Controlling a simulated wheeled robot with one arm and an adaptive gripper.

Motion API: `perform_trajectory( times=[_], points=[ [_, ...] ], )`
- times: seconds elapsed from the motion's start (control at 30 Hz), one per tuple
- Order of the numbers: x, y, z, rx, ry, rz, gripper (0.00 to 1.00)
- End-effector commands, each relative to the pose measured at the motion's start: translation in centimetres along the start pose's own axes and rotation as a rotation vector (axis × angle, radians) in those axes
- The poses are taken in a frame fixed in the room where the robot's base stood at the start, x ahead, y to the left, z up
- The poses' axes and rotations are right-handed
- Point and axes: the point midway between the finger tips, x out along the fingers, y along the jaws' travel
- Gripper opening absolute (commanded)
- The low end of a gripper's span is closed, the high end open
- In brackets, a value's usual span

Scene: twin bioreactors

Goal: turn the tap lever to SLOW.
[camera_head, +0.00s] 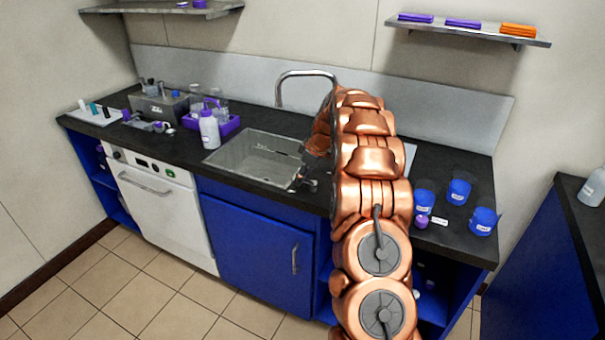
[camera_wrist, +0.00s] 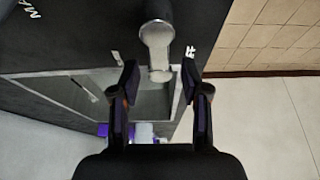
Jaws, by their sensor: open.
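The tap lever (camera_wrist: 158,45) is a pale grey, rounded handle at the top centre of the wrist view. Its free end points down the picture, towards my gripper. My gripper (camera_wrist: 160,70) is open, with one dark finger on each side of the lever's end; contact cannot be told. White letters "FF" (camera_wrist: 190,52) show just right of the lever's end, and "MA" (camera_wrist: 28,8) at the top left. No SLOW mark is readable. In the head view, my copper arm hides the lever, and the curved tap spout (camera_head: 305,74) rises behind the sink.
The grey sink basin (camera_head: 255,158) is set in the black counter (camera_head: 305,126), left of my arm. Blue containers (camera_head: 459,191) stand to the right of my arm.

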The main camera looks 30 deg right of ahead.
Motion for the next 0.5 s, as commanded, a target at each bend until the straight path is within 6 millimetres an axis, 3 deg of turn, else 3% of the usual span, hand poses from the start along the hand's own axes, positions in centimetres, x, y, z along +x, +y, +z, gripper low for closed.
perform_trajectory(
  times=[0.27, 0.5],
  points=[
    [0.24, 0.03, -0.02, 0.0, 0.001, 0.002, 0.45],
    [0.24, 0.03, -0.02, 0.0, 0.001, 0.001, 0.2]
  ],
)
